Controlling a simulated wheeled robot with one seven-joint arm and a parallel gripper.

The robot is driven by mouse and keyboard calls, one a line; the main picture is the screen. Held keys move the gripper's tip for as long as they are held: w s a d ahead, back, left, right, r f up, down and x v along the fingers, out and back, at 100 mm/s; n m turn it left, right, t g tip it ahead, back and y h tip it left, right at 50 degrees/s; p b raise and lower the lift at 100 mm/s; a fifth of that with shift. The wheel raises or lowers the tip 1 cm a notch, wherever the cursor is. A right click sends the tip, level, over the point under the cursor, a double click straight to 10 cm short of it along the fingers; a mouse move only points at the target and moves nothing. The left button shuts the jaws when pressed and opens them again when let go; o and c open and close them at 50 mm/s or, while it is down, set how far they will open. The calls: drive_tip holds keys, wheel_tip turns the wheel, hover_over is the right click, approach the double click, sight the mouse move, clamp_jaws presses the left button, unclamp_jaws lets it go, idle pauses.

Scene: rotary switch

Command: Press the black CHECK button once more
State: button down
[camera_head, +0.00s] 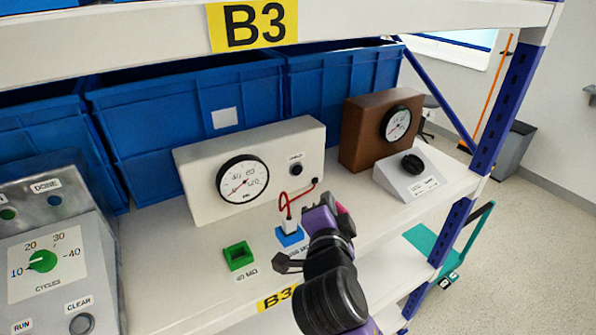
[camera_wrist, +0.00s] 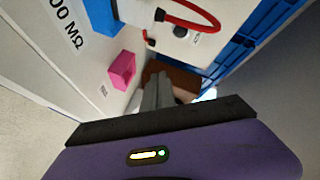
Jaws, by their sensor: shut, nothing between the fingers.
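The black CHECK button (camera_head: 296,168) is on the front of the cream meter box (camera_head: 205,190), right of its round white dial (camera_head: 242,178). A small label is above the button; its print is hard to read. In the wrist view a dark round knob, likely the same button (camera_wrist: 180,31), shows on the pale panel beyond the red lead. My gripper (camera_head: 328,218) is in front of the box, below and right of the button, apart from it. Its grey fingers (camera_wrist: 155,92) are together and hold nothing. The fingertips are hard to make out in the head view.
A red lead (camera_head: 284,205) runs from the box to a plug in the blue block (camera_head: 289,236). A green block (camera_head: 238,256) is left; a pink block (camera_wrist: 122,68) is close to my gripper. A brown dial box (camera_head: 362,130) and grey knob unit (camera_head: 425,185) stand right.

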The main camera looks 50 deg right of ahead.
sight(297, 170)
drive_tip(key=shift+s+f+m, duration=0.15)
drive_tip(key=shift+m, duration=0.15)
drive_tip(key=shift+w+d+p, duration=0.25)
drive_tip(key=shift+w+p, duration=0.15)
drive_tip(key=shift+w, duration=0.4)
drive_tip(key=w, duration=0.1)
drive_tip(key=w+d, duration=0.1)
drive_tip(key=w, duration=0.3)
drive_tip(key=shift+w+d+p, duration=0.1)
drive_tip(key=shift+d+p, duration=0.15)
drive_tip(key=shift+p, duration=0.1)
drive_tip(key=shift+w+d+b, duration=0.25)
drive_tip(key=shift+w+b, duration=0.05)
drive_tip(key=shift+w, duration=0.55)
drive_tip(key=shift+w, duration=0.15)
idle(0.6)
drive_tip(key=shift+w+d+b, duration=0.1)
drive_tip(key=shift+w+b, duration=0.2)
drive_tip(key=shift+b, duration=0.15)
